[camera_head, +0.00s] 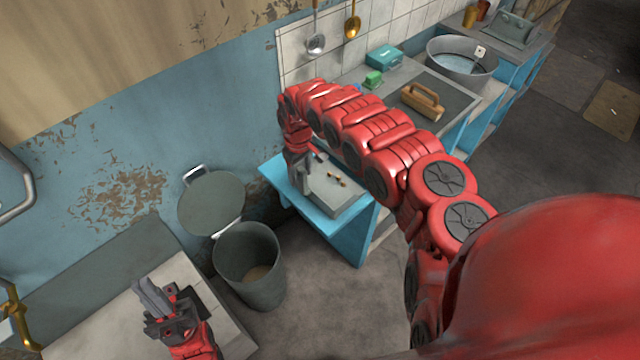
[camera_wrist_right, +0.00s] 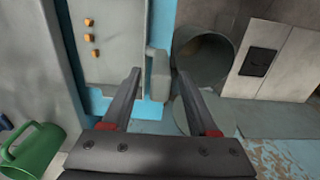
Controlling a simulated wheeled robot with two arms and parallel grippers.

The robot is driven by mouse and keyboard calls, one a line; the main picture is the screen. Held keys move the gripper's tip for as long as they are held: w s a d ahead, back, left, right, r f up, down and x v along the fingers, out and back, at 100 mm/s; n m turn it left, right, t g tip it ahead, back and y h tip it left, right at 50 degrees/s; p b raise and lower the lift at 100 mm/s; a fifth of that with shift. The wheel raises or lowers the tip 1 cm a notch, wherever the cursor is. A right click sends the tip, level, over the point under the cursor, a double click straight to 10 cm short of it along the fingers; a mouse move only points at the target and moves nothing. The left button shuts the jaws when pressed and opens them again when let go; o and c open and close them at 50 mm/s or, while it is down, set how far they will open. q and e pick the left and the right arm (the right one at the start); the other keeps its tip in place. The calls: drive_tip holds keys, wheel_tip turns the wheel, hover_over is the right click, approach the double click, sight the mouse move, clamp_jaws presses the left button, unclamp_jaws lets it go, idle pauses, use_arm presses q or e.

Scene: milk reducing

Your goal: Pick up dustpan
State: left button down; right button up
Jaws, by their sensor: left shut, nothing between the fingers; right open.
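The grey dustpan (camera_head: 338,196) lies on a small blue stand (camera_head: 345,238) with a few small orange bits on it. In the right wrist view the dustpan (camera_wrist_right: 108,62) shows its flat pan, and its grey handle (camera_wrist_right: 158,75) points toward the open bin. My right gripper (camera_head: 303,182) is at the handle end of the dustpan, partly hidden by its own arm. In the right wrist view my right gripper (camera_wrist_right: 159,76) is open, with the handle between the fingertips in the picture; I cannot tell whether they touch. My left gripper (camera_head: 155,295) is shut and empty at the lower left.
An open grey bin (camera_head: 248,262) with its lid (camera_head: 211,203) raised stands left of the stand. Floor before the stand is clear.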

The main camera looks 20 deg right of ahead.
sight(302, 183)
drive_tip(key=shift+f, duration=0.25)
wheel_tip(302, 183, down, 3)
drive_tip(key=shift+s+a+f+p, duration=0.1)
drive_tip(key=shift+s+p, duration=0.05)
drive_tip(key=shift+p, duration=0.5)
drive_tip(key=shift+d+f, duration=0.2)
drive_tip(key=shift+f, duration=0.4)
clamp_jaws()
idle(0.3)
